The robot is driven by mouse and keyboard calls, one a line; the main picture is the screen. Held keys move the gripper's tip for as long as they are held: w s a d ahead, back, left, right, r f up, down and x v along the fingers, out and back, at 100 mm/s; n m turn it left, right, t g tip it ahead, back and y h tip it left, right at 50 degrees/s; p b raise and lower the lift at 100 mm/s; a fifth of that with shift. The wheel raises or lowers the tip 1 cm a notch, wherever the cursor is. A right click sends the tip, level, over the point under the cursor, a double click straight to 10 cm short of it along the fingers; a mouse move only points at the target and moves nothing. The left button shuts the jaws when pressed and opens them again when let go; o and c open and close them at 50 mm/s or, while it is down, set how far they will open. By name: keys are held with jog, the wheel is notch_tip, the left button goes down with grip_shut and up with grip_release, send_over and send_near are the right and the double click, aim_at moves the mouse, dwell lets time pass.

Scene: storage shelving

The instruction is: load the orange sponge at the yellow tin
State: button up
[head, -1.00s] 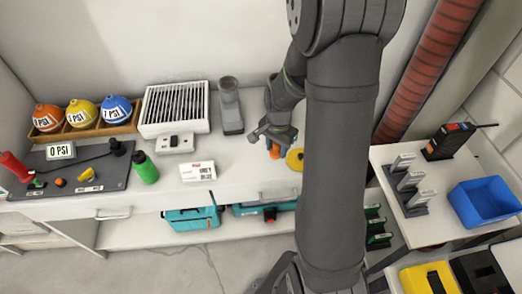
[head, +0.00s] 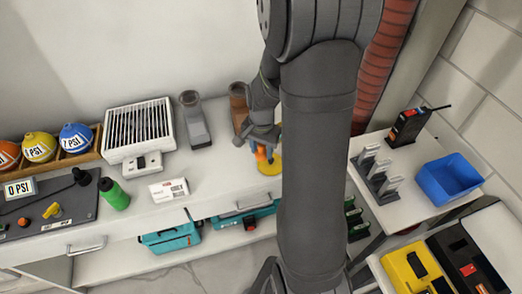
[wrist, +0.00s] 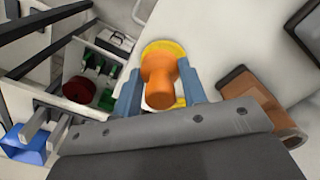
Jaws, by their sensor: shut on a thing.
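The orange sponge (head: 262,154) is between the fingers of my gripper (head: 259,147), which is shut on it. In the wrist view the sponge (wrist: 159,80) looks like a rounded piece with a narrower waist, held between two blue-grey fingers (wrist: 160,72). The yellow tin (head: 270,167) is a low round shape on the white counter, just below and right of the sponge in the head view. In the wrist view the yellow tin (wrist: 165,47) shows behind the sponge and is partly hidden by it. I cannot tell whether they touch.
A brown holder (head: 238,98) and a grey holder (head: 194,120) stand behind my gripper on the counter. A blue bin (head: 449,180) sits on the right table. Counter between white box and tin is clear.

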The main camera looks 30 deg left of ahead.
jog(key=w+f, duration=0.1)
jog(key=w, duration=1.3)
jog(key=w+f, duration=0.1)
jog(key=w, duration=0.6)
jog(key=shift+w+a+f, duration=0.2)
jog(key=shift+f, duration=2.75)
jog(key=shift+f, duration=0.55)
notch_tip(320, 180, up, 7)
